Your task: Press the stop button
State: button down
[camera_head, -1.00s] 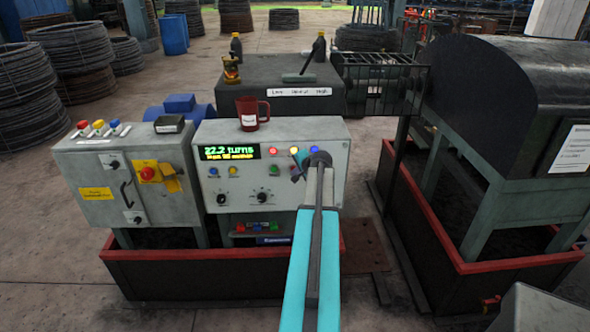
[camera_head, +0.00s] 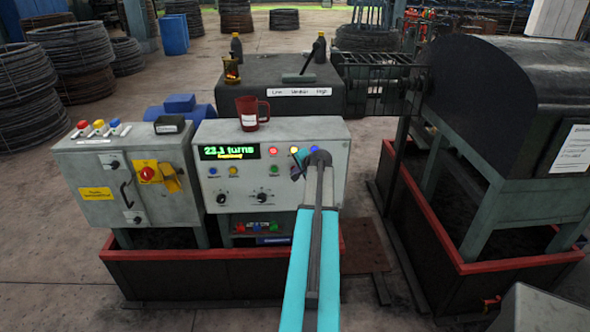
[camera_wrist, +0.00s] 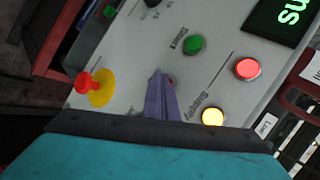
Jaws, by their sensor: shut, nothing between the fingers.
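The grey control panel (camera_head: 230,180) has a lit green display (camera_head: 229,152) reading about 23.1 turns. In the wrist view are a lit red button (camera_wrist: 247,68), a green button (camera_wrist: 195,44), a lit yellow button (camera_wrist: 212,117), and a red mushroom button (camera_wrist: 84,83) on a yellow disc. A small red button (camera_wrist: 171,82) is mostly hidden behind my fingers. I cannot read which is labelled stop. My gripper (camera_wrist: 158,76) is shut and empty, its purple tips at the panel face over that small button. I cannot tell whether they touch it.
A grey cabinet (camera_head: 85,162) left of the panel carries another red mushroom button (camera_head: 147,173) on yellow. A dark hooded machine (camera_head: 490,105) stands at the right. Red-rimmed trays surround the machine bases.

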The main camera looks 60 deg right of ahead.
jog(key=shift+a, duration=0.1)
jog(key=shift+s+a, duration=0.45)
jog(key=shift+a, duration=0.1)
dwell(0.5)
jog(key=shift+s+a+b, duration=0.3)
jog(key=shift+s+a, duration=0.45)
jog(key=shift+a, duration=0.3)
jog(key=shift+s+a+b, duration=0.3)
jog(key=shift+s+a, duration=0.45)
jog(key=shift+a, duration=0.25)
